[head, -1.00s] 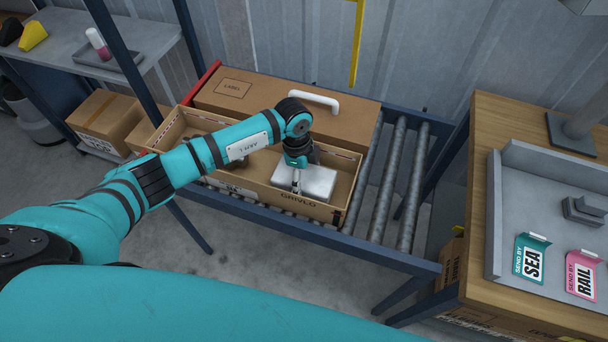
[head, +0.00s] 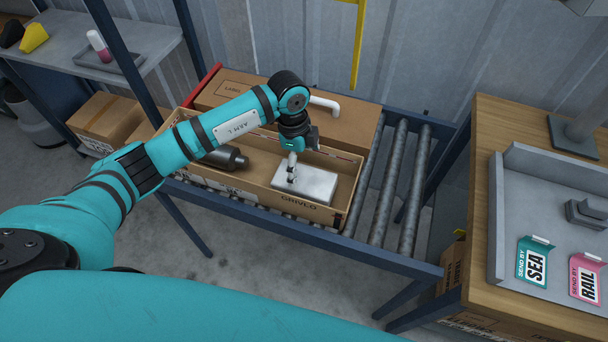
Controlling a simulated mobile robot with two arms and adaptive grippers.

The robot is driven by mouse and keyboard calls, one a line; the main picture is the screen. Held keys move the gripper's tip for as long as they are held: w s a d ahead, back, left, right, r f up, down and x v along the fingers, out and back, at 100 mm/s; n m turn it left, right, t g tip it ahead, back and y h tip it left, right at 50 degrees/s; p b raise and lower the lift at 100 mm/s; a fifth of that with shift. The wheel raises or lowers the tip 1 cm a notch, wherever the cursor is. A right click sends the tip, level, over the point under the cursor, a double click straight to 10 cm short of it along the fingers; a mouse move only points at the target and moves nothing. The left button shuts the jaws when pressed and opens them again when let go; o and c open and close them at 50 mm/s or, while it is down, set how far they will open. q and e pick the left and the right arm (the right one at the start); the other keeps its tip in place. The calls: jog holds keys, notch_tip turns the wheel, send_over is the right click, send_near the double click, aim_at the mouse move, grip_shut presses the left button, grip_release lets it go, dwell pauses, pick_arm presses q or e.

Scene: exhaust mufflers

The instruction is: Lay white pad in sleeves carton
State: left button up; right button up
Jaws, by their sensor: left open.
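The white pad (head: 312,186) lies in the right part of the long open sleeves carton (head: 272,196), which stands on the roller conveyor. A dark muffler (head: 226,157) lies in the carton's left part, partly hidden by my arm. My left gripper (head: 291,181) points down over the pad's left end, with its fingers open. Whether the fingertips touch the pad is hard to tell. My right gripper is not in view.
The conveyor rollers (head: 411,190) to the right are bare. A wooden bench (head: 482,139) with a grey tray and SEA and RAIL cards stands at the right.

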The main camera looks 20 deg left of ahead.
aim_at(300, 177)
pick_arm(q)
jog(key=shift+a+r, duration=0.15)
jog(key=shift+r, duration=1.15)
jog(key=shift+a+r, duration=0.15)
jog(key=shift+r, duration=1.15)
